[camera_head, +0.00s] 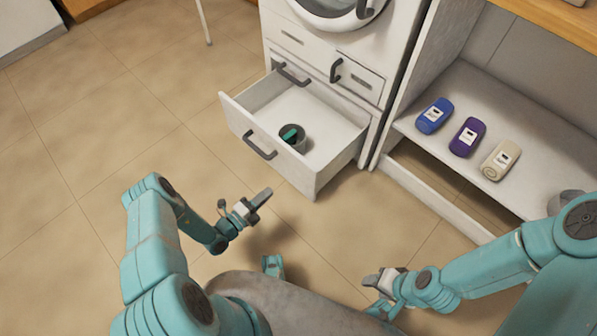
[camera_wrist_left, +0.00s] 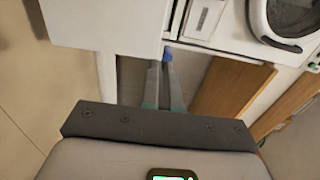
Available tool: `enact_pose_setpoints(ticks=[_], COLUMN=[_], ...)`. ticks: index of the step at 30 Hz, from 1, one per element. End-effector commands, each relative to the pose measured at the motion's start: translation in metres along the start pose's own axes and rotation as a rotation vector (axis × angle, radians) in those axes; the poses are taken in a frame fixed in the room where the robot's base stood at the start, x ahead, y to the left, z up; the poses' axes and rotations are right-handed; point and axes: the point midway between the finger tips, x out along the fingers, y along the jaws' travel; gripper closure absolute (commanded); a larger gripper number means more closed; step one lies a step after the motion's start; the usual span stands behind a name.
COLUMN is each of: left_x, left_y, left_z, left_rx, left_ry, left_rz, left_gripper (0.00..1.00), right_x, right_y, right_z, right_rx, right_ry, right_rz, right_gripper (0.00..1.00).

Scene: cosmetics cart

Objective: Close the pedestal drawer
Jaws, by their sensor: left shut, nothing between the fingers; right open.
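The white pedestal drawer (camera_head: 286,172) is pulled well out of the pedestal under the washing machine in the head view. Its dark handle (camera_head: 260,147) faces my left arm. My left gripper (camera_head: 263,196) is shut and empty, in front of and apart from the drawer front. My right gripper (camera_head: 371,280) is open, lower right of the drawer.
The washing machine (camera_head: 338,8) is above the drawer. A smaller drawer with a handle (camera_head: 355,78) is shut. A shelf (camera_head: 440,155) at right holds blue, purple and beige rolled items. Tiled floor (camera_head: 110,130) is clear left of the drawer.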

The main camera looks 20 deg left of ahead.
Motion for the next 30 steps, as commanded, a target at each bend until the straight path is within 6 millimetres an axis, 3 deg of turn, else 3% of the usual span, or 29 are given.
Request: enact_pose_setpoints(ticks=[5, 18, 24, 30], left_x=[0.025, 0.119, 0.139, 0.144], left_y=[0.000, 0.001, 0.000, -0.001], left_z=[-0.002, -0.006, -0.005, -0.006], left_rx=[0.004, 0.004, 0.002, 0.001], left_ry=[0.006, 0.008, 0.005, 0.005], left_rz=[-0.002, -0.002, -0.001, 0.000], left_gripper=[1.00, 1.00, 1.00, 1.00], right_x=[0.004, 0.024, 0.028, 0.027], right_y=[0.002, 0.013, 0.015, 0.016], right_z=[-0.001, -0.007, -0.009, -0.009], right_rx=[0.002, 0.017, 0.021, 0.022], right_ry=[0.003, 0.016, 0.021, 0.022], right_rz=[0.000, 0.002, 0.002, 0.002], right_gripper=[0.52, 0.52, 0.52, 0.52])
